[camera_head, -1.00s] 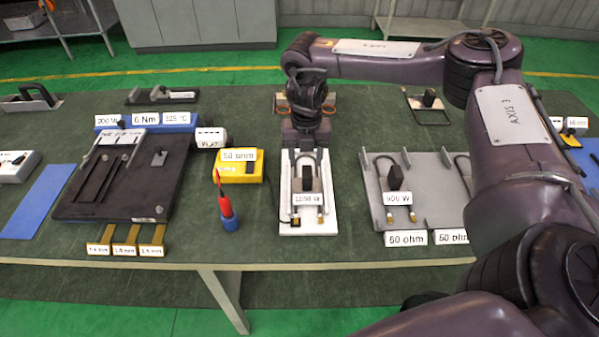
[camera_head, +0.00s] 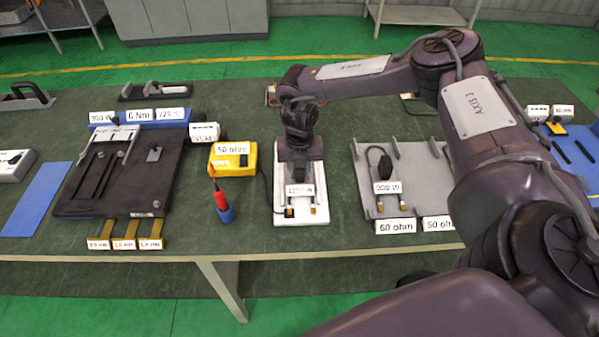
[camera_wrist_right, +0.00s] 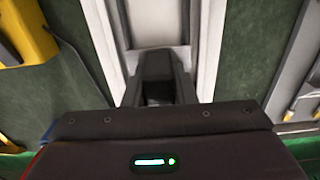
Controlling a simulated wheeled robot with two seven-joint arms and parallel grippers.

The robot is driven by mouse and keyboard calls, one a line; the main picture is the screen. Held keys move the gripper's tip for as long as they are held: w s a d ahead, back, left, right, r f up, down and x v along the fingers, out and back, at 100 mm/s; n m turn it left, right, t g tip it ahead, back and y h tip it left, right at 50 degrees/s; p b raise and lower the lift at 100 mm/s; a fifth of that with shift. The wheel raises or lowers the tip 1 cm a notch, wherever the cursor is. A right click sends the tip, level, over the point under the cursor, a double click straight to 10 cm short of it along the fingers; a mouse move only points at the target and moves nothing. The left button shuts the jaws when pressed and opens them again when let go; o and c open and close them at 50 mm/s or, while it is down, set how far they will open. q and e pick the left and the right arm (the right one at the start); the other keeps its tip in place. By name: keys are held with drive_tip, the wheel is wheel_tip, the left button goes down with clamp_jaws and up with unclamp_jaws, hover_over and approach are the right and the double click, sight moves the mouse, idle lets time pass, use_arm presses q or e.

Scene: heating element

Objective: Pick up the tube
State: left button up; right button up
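The tube I take to be the heating element labelled about 1150 W (camera_head: 300,190), on a white plate (camera_head: 286,218) in the middle of the table. Its lower end, with brass-coloured tips, shows in the head view; my gripper hides the rest. My right gripper (camera_head: 299,176) points down, low over the plate. In the right wrist view a dark block (camera_wrist_right: 160,85) lies over the white plate (camera_wrist_right: 210,45), just beyond the gripper body. The fingertips are hidden, so I cannot tell whether they hold it. My left gripper is not in view.
Left of the plate are a yellow 50 ohm box (camera_head: 233,161), a red probe in a blue base (camera_head: 222,202) and a dark fixture (camera_head: 110,185). Right of it is a grey rack (camera_head: 425,165) holding a 900 W element (camera_head: 385,170). Green table lies bare between these.

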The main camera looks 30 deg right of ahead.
drive_tip(key=c, duration=0.5)
clamp_jaws()
drive_tip(key=shift+r, duration=0.15)
